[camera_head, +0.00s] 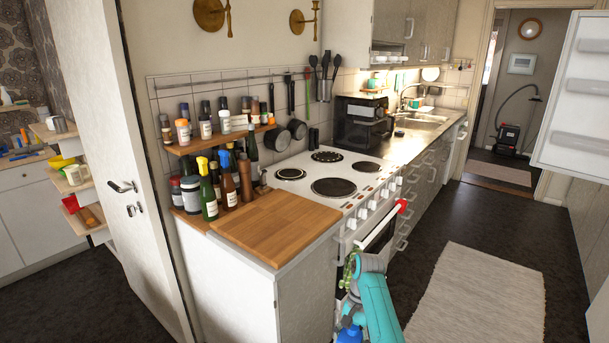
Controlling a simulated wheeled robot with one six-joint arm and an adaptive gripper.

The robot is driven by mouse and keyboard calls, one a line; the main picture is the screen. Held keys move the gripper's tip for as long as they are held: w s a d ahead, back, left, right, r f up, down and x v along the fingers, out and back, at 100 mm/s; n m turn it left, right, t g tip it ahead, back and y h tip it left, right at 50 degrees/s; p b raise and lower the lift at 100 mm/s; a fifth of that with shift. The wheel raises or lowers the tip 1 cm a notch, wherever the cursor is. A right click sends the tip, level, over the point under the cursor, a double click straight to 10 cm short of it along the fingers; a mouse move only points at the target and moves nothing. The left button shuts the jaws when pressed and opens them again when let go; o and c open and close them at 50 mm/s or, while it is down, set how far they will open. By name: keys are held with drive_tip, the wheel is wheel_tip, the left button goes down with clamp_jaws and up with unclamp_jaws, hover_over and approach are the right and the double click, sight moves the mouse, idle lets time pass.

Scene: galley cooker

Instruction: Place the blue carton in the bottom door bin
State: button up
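I cannot make out a blue carton in this view. An open white fridge door (558,128) stands at the right edge, its inner side facing me. It carries several pale door bins, and the lowest one in view (578,144) looks empty. My teal arm shows at the bottom centre, in front of the cooker. My gripper is not visible. A small blue part beside the arm is cut off by the bottom edge, and I cannot tell what it is.
A white cooker (348,208) has a red object (402,206) at its front corner. A wooden board (276,222) and racks of bottles (209,198) are left of it. A pale rug (482,300) lies on the dark floor, which is open toward the doorway. A white door (112,130) stands left.

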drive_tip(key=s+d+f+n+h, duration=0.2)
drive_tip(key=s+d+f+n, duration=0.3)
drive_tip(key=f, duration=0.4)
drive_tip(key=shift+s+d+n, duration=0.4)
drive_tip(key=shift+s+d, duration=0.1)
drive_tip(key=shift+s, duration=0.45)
